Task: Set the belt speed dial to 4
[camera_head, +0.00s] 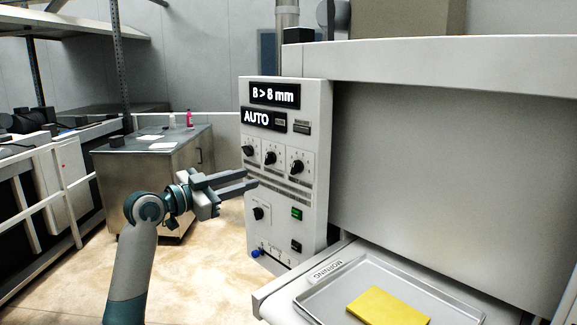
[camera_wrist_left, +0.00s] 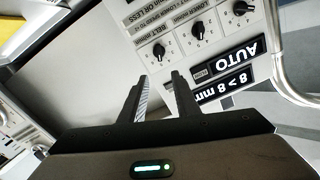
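The control panel (camera_head: 318,150) faces me in the head view, with a row of three black dials. The right dial of that row (camera_head: 297,166) seems to be the belt dial; a partly readable "BELT" label lies by the matching dial (camera_wrist_left: 158,50) in the upside-down left wrist view. Its pointer setting is too small to read surely. My left gripper (camera_head: 252,180) is open and empty, its fingers pointing at the panel just below the dial row and left of the right dial. In the left wrist view the gripper (camera_wrist_left: 160,80) shows a clear gap, with that dial beyond the fingertips. My right gripper is out of view.
Displays above the dials read "8 > 8 mm" (camera_head: 274,94) and "AUTO" (camera_head: 257,117). A lower dial (camera_head: 258,213), a green switch (camera_head: 297,213) and a blue knob (camera_head: 256,253) sit beneath. A tray (camera_head: 325,303) with a yellow slab (camera_head: 388,307) lies at front right.

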